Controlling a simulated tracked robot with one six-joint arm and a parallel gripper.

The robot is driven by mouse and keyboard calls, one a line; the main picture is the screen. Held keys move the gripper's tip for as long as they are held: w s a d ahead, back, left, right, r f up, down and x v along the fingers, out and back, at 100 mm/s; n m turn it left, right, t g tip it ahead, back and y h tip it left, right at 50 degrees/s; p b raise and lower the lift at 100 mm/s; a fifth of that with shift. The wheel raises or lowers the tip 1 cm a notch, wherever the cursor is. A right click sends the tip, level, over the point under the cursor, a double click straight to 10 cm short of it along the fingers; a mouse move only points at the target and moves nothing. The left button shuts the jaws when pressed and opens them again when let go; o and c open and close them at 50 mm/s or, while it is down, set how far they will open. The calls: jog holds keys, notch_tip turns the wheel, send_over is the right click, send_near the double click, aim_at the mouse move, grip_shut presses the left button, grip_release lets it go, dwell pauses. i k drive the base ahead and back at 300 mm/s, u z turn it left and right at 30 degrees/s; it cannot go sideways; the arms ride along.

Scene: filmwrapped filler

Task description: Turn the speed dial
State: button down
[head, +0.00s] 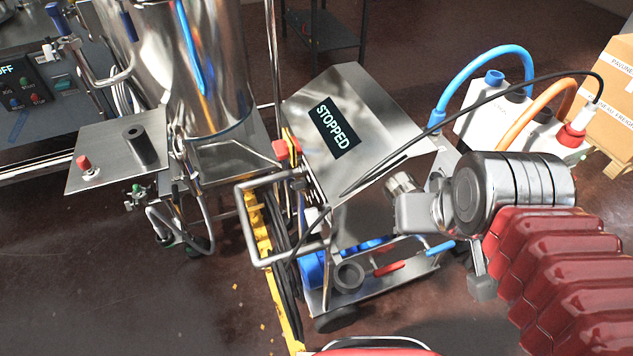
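A steel console (375,95) with a sloped top stands in the middle of the head view; its display (334,126) reads STOPPED. I cannot pick out a speed dial with certainty. A black upright cylinder (139,146), possibly a knob, stands on a steel plate (110,155) at the left, beside a red button (84,163). My arm comes in from the lower right, and its grey metal end (415,212) is just right of and below the console in the picture. My gripper's fingers cannot be made out, nor whether they touch anything.
A tall steel vessel (215,60) stands left of the console. A bent metal handle (250,220) and a yellow upright part (262,255) stand in front. Blue and orange hoses (487,52) arch at the right near cardboard boxes (610,95). The floor at lower left is clear.

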aim_at(297, 185)
jog(key=z, duration=0.75)
jog(key=k, duration=1.25)
jog(key=u, duration=0.85)
jog(key=i, duration=1.05)
jog(key=u, duration=0.1)
